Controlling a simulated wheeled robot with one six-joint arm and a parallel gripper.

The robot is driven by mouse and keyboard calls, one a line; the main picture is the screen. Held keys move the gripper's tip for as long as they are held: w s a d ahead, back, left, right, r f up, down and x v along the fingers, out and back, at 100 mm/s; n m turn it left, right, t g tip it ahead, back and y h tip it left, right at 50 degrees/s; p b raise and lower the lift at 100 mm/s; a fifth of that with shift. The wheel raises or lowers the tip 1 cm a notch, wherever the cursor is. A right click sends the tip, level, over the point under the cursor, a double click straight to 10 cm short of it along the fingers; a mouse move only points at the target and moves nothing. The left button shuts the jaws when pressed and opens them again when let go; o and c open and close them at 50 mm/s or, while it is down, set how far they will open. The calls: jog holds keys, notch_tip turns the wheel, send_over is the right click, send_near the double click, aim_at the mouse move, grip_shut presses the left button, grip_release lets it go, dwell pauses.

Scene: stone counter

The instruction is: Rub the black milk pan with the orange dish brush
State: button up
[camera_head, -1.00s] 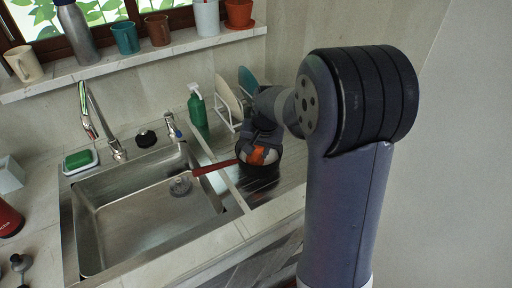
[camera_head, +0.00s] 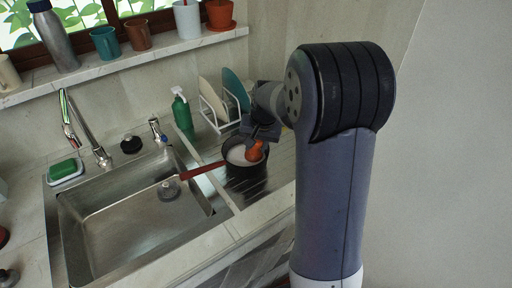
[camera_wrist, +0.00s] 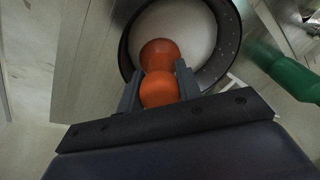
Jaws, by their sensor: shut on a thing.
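The black milk pan (camera_head: 243,176) stands on the drainboard right of the sink. Its red handle (camera_head: 203,170) points left over the sink's edge. Its pale inside shows in the wrist view (camera_wrist: 190,25). My gripper (camera_head: 258,140) is above the pan's right side. It is shut on the orange dish brush (camera_head: 254,152), whose lower end is inside the pan. In the wrist view the brush's round orange handle (camera_wrist: 160,88) sits between the two fingers (camera_wrist: 158,84). The bristles are hidden under the handle, so I cannot tell whether they touch the pan's bottom.
A white dish rack (camera_head: 215,115) with plates stands behind the pan. A green sponge (camera_head: 64,169) lies on a dish.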

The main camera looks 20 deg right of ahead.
jog(key=shift+w, duration=0.35)
jog(key=shift+w+a, duration=0.7)
jog(key=shift+a, duration=0.2)
jog(key=shift+s+a, duration=0.2)
jog(key=shift+a, duration=0.4)
jog(key=shift+s+a, duration=0.2)
jog(key=shift+a, duration=0.4)
jog(key=shift+s+a+f, duration=0.1)
jog(key=shift+s+a, duration=0.05)
jog(key=shift+s, duration=0.45)
jog(key=shift+s+a+f, duration=0.1)
jog(key=shift+s, duration=0.5)
jog(key=shift+s+d+r+b, duration=0.1)
jog(key=shift+s+d+b, duration=0.2)
jog(key=shift+s+d, duration=0.7)
jog(key=shift+w+d+r, duration=0.1)
jog(key=shift+w+d, duration=0.2)
jog(key=shift+d, duration=0.3)
jog(key=shift+w+d, duration=0.25)
jog(key=shift+d, duration=0.3)
jog(key=shift+w+d+p, duration=0.25)
jog(key=shift+w+p, duration=0.15)
jog(key=shift+w, duration=0.8)
jog(key=shift+s+a+r, duration=0.1)
jog(key=shift+s+a, duration=0.1)
jog(key=shift+a, duration=0.45)
jog(key=shift+s+a+r, duration=0.1)
jog(key=shift+s+a, duration=0.05)
jog(key=shift+a, duration=0.45)
